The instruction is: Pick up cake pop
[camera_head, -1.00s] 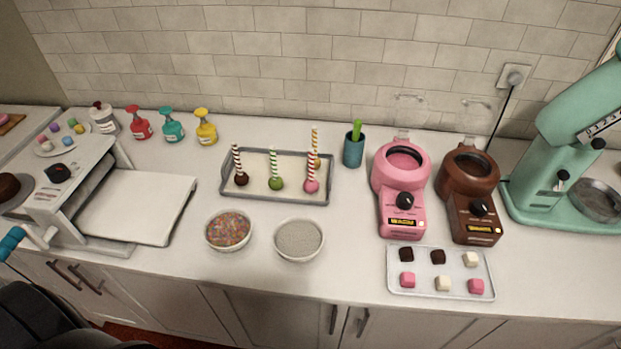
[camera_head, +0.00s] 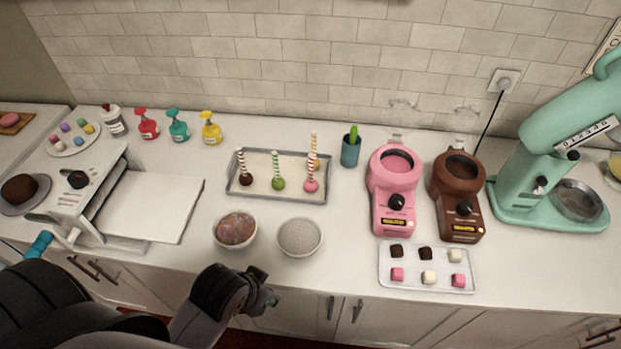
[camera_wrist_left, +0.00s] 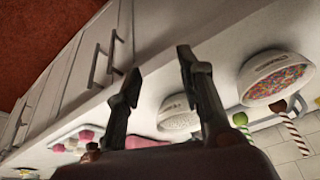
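The cake pops stand stick-up on a grey-rimmed tray (camera_head: 235,193) at the back middle of the counter. A dark brown one (camera_head: 246,179) is at left, a green one (camera_head: 278,184) in the middle and a pink one (camera_head: 311,186) at right. A yellow-striped stick (camera_head: 314,141) shows behind the pink one. My left gripper (camera_head: 268,301) is at the counter's front edge, well short of the tray. Its fingers (camera_wrist_left: 158,70) are apart and empty. My right gripper is out of view.
A sprinkle bowl (camera_head: 235,229) and a white-grained bowl (camera_head: 299,237) stand between my left gripper and the tray. A pink melter (camera_head: 394,205), a brown melter (camera_head: 456,205) and a sweets tray (camera_head: 427,285) are to the right. A white board (camera_head: 150,207) is at left.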

